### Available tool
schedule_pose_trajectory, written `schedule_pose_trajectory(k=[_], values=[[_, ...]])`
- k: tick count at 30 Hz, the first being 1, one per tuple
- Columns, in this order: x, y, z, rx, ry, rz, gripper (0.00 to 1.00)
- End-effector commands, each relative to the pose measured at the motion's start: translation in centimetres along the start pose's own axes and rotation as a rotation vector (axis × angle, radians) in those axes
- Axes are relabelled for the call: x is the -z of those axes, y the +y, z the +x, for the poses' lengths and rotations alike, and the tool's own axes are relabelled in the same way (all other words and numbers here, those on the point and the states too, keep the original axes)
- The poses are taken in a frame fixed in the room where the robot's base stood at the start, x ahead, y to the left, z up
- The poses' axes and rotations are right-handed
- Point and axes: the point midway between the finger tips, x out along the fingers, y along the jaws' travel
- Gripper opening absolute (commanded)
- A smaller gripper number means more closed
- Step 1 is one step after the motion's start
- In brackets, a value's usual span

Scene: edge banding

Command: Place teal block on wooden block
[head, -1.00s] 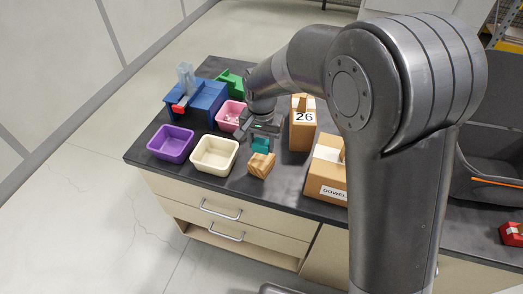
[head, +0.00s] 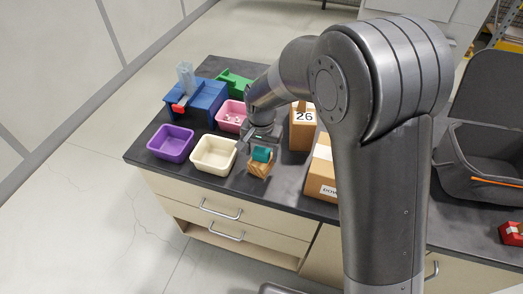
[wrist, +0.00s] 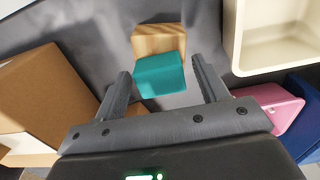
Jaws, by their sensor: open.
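The teal block (head: 262,154) sits on the wooden block (head: 259,170) near the front edge of the dark worktop, covering part of its top. In the wrist view the teal block (wrist: 160,77) shows between my fingers, with the wooden block (wrist: 158,40) partly beneath and beyond it. My gripper (wrist: 161,68) is open, with a finger on each side of the teal block and a visible gap on both sides. In the head view my gripper (head: 258,143) is just behind the teal block. The contact between the blocks is too small to judge fully.
A cream bin (head: 214,155) stands close on the left, with a purple bin (head: 171,143) beyond it. A pink bin (head: 231,116) is behind. Cardboard boxes (head: 302,128) (head: 322,172) stand to the right. A blue stand (head: 207,98) is at the back left.

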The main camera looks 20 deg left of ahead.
Motion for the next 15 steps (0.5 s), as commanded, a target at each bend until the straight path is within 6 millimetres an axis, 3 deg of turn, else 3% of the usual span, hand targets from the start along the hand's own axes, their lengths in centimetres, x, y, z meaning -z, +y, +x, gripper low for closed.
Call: schedule_pose_trajectory(k=[8, 15], values=[[0.0, 0.0, -0.7, 0.001, 0.001, 0.0, 0.67], [0.1, -0.1, -5.0, 0.004, 0.004, 0.001, 0.67]])
